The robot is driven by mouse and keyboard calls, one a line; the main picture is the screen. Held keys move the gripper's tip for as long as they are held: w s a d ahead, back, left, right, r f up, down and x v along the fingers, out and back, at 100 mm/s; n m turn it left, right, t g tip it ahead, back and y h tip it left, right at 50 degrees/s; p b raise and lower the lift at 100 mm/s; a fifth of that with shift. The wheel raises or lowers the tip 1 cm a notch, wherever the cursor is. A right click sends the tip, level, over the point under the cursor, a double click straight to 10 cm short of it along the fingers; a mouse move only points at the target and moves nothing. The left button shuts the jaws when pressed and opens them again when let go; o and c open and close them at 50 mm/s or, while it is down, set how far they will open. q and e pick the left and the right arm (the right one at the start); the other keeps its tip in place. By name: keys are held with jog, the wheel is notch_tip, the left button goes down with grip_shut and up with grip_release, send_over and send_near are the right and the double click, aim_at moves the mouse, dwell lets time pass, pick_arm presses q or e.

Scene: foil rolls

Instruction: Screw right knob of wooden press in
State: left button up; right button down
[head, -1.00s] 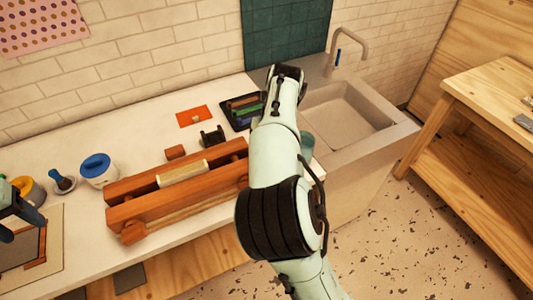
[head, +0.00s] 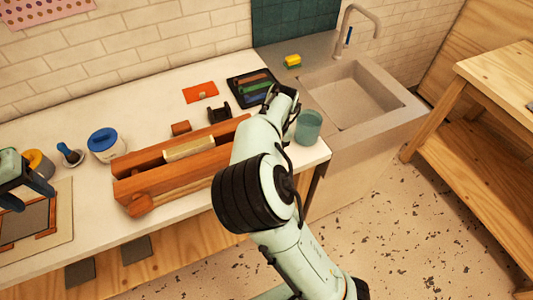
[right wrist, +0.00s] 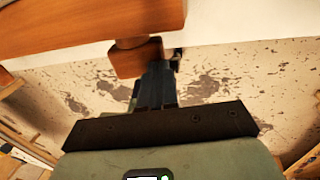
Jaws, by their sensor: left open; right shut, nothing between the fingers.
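The wooden press (head: 200,172) lies on the counter, two long reddish-brown beams with a pale block between them. Its left knob (head: 139,204) shows at the front left. My right arm covers the press's right end in the head view, hiding the right knob and right fingertips there. In the right wrist view, a brown wooden knob (right wrist: 128,62) sticks out from the press beam (right wrist: 90,22). My right gripper (right wrist: 155,82) is shut and empty, its fingers close beside the knob; I cannot tell whether they touch. My left gripper (head: 28,194) is open at the left edge, above a framed board.
Behind the press are a black tray (head: 250,88), an orange card (head: 200,92) and a black holder (head: 218,113). A teal cup (head: 308,127) stands right of my right arm, near the sink (head: 355,95).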

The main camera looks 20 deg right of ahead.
jog(key=shift+d+f+y, duration=0.2)
jog(key=shift+y, duration=0.3)
jog(key=y, duration=0.1)
jog(key=d+f+y, duration=0.1)
jog(key=y, duration=0.2)
jog(key=shift+d+f, duration=0.15)
jog(key=shift+f, duration=0.15)
jog(key=y, duration=0.2)
jog(key=f+y, duration=0.2)
jog(key=y, duration=0.1)
jog(key=shift+d+f+y, duration=0.2)
jog(key=shift+f+y, duration=0.05)
jog(key=shift+y, duration=0.05)
jog(key=shift+f, duration=0.1)
jog(key=shift+a+f+y, duration=0.25)
jog(key=shift+f+y, duration=0.05)
jog(key=shift+f, duration=0.3)
jog(key=shift+a+f+y, duration=0.2)
jog(key=shift+f+y, duration=0.25)
jog(key=shift+y, duration=0.25)
jog(key=shift+a+f, duration=0.55)
jog(key=shift+a+f, duration=0.1)
